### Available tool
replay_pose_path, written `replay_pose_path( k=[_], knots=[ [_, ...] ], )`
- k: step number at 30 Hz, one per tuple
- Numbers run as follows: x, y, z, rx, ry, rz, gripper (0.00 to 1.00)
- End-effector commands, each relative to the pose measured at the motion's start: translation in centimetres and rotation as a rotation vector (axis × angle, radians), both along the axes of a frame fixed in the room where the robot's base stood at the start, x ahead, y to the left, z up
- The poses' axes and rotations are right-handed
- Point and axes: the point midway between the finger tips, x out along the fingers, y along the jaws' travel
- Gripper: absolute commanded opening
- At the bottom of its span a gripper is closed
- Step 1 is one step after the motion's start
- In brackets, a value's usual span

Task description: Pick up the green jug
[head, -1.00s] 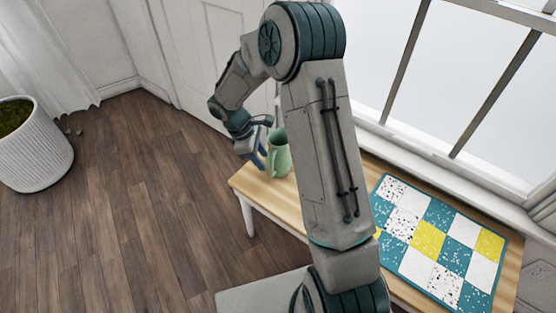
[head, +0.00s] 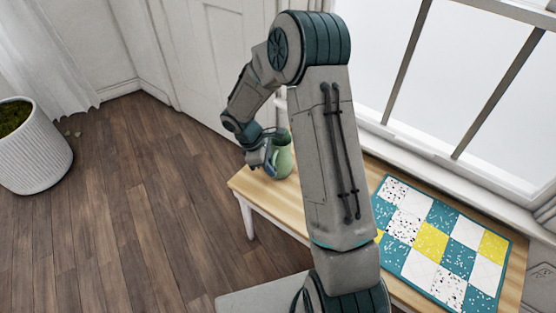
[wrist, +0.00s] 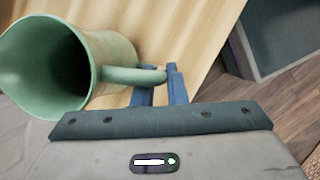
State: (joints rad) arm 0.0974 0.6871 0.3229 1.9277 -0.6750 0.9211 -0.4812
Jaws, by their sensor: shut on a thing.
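The green jug (head: 283,158) stands upright near the left end of the wooden table, partly hidden behind my arm in the head view. In the wrist view the jug (wrist: 92,62) fills the upper left, its open mouth facing the camera and its handle pointing right. My gripper (head: 268,165) is at the jug's left side. In the wrist view the blue fingers of my gripper (wrist: 160,84) are closed on the jug's handle. Whether the jug's base touches the table cannot be told.
The wooden table (head: 268,193) runs along the window. A patchwork mat (head: 432,240) in teal, white and yellow lies on its right part. A ribbed white planter (head: 32,150) stands on the floor at left. The floor between planter and table is clear.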

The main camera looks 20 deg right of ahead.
Motion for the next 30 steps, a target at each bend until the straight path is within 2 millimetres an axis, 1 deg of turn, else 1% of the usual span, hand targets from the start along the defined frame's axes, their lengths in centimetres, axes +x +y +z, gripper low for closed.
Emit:
replay_pose_path(
  k=[8,14,20,25,30],
  knots=[
    [0.1,0.0,0.2,-0.001,-0.001,-0.001,0.0],
    [0.1,0.0,0.9,-0.001,-0.003,-0.001,0.0],
    [0.1,0.0,2.5,-0.001,-0.003,-0.001,0.0],
    [0.1,0.0,4.5,-0.002,-0.004,0.0,0.0],
    [-1.6,-1.4,5.6,-0.002,-0.003,-0.001,0.0]
  ],
)
